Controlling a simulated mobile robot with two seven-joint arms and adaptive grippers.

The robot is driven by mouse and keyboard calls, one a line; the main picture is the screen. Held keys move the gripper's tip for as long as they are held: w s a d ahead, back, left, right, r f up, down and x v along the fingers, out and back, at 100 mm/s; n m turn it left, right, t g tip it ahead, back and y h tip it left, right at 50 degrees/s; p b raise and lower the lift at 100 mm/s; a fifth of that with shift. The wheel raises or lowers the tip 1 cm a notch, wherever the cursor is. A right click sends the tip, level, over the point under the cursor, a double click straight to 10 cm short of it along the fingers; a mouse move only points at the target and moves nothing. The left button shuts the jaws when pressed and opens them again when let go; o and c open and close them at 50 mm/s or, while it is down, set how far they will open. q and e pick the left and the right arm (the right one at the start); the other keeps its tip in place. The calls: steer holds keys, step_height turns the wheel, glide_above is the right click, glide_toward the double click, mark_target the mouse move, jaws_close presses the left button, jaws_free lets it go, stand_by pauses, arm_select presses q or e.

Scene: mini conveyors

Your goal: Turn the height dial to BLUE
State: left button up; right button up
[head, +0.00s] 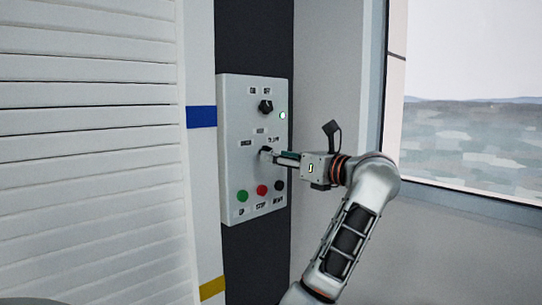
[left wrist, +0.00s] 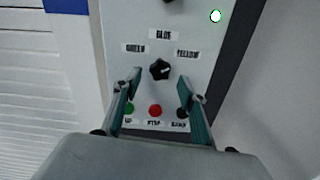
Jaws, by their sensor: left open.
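The height dial (left wrist: 160,69) is a black knob on a pale control panel (head: 238,130). In the left wrist view its labels read GREEN (left wrist: 135,48) at upper left, BLUE (left wrist: 163,34) above and YELLOW (left wrist: 187,54) at upper right. I cannot tell for sure which label its pointer faces. My left gripper (head: 275,155) reaches the panel from the right in the head view. In the left wrist view its two fingers (left wrist: 160,82) are open, one on each side below the dial, and I see no contact. In the head view the fingertips partly hide the dial. My right gripper is not in view.
Green (head: 242,196), red (head: 262,190) and dark (head: 279,186) buttons sit below the dial. Another black knob (head: 265,107) and a lit green lamp (head: 283,115) are above. A white shutter (head: 90,150) is at left, with blue (head: 202,117) and yellow (head: 212,288) bands beside it.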

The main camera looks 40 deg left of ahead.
arm_select(q)
steer(key=a, duration=0.3)
steer(key=shift+w+a, duration=0.15)
steer(key=shift+a, duration=0.05)
steer(key=c, duration=1.1)
